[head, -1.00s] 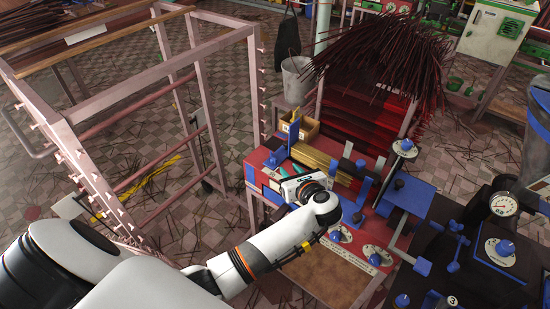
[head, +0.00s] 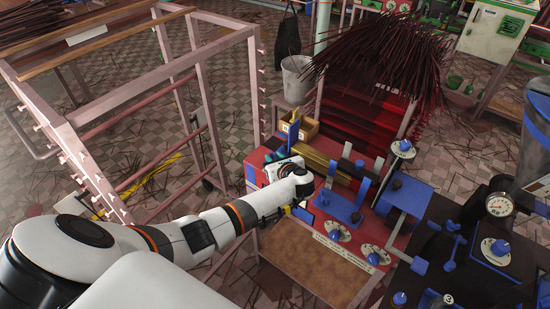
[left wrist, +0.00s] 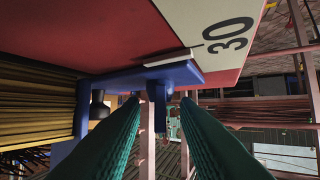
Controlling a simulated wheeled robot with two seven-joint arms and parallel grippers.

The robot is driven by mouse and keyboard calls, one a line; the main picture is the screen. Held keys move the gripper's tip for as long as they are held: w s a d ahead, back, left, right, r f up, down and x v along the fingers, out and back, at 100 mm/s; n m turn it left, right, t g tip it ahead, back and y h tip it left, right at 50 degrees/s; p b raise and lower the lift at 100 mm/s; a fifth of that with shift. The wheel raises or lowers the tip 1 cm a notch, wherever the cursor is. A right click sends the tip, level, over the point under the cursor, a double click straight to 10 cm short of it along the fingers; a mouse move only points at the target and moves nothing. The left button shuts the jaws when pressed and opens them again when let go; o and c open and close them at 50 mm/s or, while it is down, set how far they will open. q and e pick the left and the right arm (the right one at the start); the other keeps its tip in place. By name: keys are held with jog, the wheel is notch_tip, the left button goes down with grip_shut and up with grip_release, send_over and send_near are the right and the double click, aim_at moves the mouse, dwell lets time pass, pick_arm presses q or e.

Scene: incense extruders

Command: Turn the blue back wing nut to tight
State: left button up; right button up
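My left gripper (left wrist: 160,103) is open in the left wrist view, its two green fingers apart. A blue wing-like piece (left wrist: 158,88), seemingly the wing nut, hangs from a blue bracket (left wrist: 118,80) between the fingertips. Gaps seem to show on both sides of it; contact cannot be told. In the head view, my left wrist is over the left side of the red machine (head: 258,157), near a blue upright (head: 293,131). The fingertips and wing nut are hidden there. My right gripper is not in view.
A white plate marked 30 (left wrist: 215,30) lies beside the bracket. Blue knobs (head: 333,235) and a blue clamp (head: 345,208) sit to the right of my wrist. A pink metal rack (head: 205,110) stands close on the left. Incense sticks (head: 385,55) pile behind.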

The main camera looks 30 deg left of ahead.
pick_arm(q)
grip_shut()
